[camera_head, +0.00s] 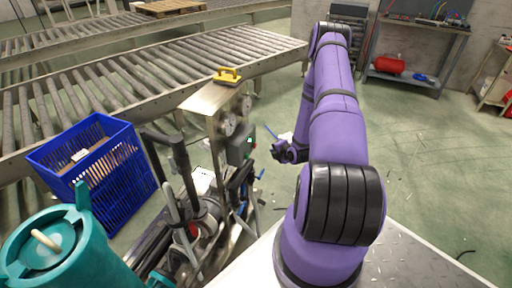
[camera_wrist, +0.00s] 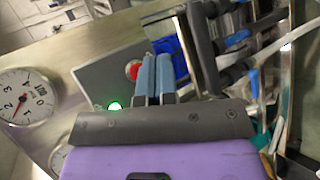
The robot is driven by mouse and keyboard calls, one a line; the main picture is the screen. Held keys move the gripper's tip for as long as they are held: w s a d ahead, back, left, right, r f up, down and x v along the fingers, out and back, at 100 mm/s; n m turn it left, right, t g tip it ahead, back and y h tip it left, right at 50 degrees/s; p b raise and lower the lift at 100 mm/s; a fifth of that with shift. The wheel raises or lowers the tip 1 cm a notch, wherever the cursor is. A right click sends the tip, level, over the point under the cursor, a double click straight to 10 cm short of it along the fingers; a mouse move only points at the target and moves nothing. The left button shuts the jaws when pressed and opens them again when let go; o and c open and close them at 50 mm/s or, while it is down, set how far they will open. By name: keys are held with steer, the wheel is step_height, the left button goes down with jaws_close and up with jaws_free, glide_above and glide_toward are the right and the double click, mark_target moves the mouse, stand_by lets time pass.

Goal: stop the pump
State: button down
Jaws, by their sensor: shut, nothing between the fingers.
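The pump unit (camera_head: 205,232) stands left of my arm in the head view, with dark pipes and a steel panel carrying gauges. A grey control box (camera_head: 236,148) is on the panel's right side, with a small green light. In the wrist view the grey box (camera_wrist: 100,75) shows a red button (camera_wrist: 132,70) and a lit green button (camera_wrist: 114,106). My gripper (camera_head: 267,130) is shut and empty, a little right of the box. In the wrist view its blue fingertips (camera_wrist: 155,57) appear just right of the red button. I cannot tell whether they touch the box.
A blue crate (camera_head: 120,195) and a teal container (camera_head: 60,250) stand at the left. Roller conveyors (camera_head: 150,75) run behind. The wrist view shows a gauge (camera_wrist: 25,97).

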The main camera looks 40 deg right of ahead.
steer(key=shift+w+a, duration=0.3)
steer(key=shift+w, duration=0.45)
steer(key=shift+w+a, duration=0.3)
steer(key=shift+w, duration=0.45)
steer(key=shift+w+a, duration=0.3)
steer(key=shift+w, duration=0.45)
steer(key=shift+w+a, duration=0.1)
steer(key=shift+w, duration=0.05)
steer(key=shift+w+a, duration=0.1)
steer(key=shift+w, duration=0.15)
steer(key=shift+w+a, duration=0.2)
steer(key=shift+w, duration=0.25)
stand_by(1.3)
steer(key=shift+s, duration=0.1)
steer(key=shift+s+d, duration=0.35)
steer(key=shift+s, duration=0.4)
steer(key=s, duration=0.1)
steer(key=s+d, duration=0.1)
steer(key=s, duration=0.1)
steer(key=s+d, duration=0.1)
steer(key=shift+s, duration=0.3)
